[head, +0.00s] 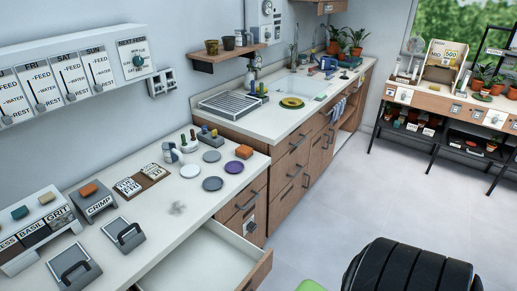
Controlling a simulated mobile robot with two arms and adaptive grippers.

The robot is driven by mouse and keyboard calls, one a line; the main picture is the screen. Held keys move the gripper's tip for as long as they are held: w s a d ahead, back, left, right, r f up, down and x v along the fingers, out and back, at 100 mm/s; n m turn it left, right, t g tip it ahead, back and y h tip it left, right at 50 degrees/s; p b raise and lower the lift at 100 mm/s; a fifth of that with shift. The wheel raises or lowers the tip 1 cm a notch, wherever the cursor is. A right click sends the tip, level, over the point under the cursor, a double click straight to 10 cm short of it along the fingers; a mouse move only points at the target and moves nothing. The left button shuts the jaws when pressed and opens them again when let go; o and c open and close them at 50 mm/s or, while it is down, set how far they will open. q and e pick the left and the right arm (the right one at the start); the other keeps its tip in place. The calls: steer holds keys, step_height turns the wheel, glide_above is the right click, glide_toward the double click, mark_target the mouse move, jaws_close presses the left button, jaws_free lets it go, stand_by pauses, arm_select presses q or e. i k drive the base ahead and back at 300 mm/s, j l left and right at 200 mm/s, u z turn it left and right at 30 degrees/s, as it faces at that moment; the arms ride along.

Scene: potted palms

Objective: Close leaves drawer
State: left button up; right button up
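One drawer (258,271) under the near counter is pulled open at the bottom of the head view. It has a wooden front and a pale interior that looks empty where it shows. Its near part is cut off by the bottom edge. I cannot read a label on it, so I cannot tell whether it is the leaves drawer. A closed drawer (247,203) with a dark handle is just beyond it, with more fronts below. Neither of my grippers is in view.
The near counter (180,215) holds colored discs, labelled blocks and two dark-handled plates. Beyond it is a sink counter (270,118) with closed wooden drawers. A shelf unit with plants (445,103) stands at the far right. The grey floor (340,195) between is clear.

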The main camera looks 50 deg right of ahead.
mark_target(214, 257)
steer(key=i+j+z, duration=0.1)
steer(key=z, duration=0.35)
steer(key=j+z, duration=0.2)
steer(key=z, duration=0.25)
steer(key=j+z, duration=0.25)
steer(key=z, duration=0.2)
steer(key=j+z, duration=0.2)
steer(key=z, duration=0.25)
steer(key=i+l+u, duration=0.15)
steer(key=i+l, duration=0.05)
steer(key=l, duration=0.05)
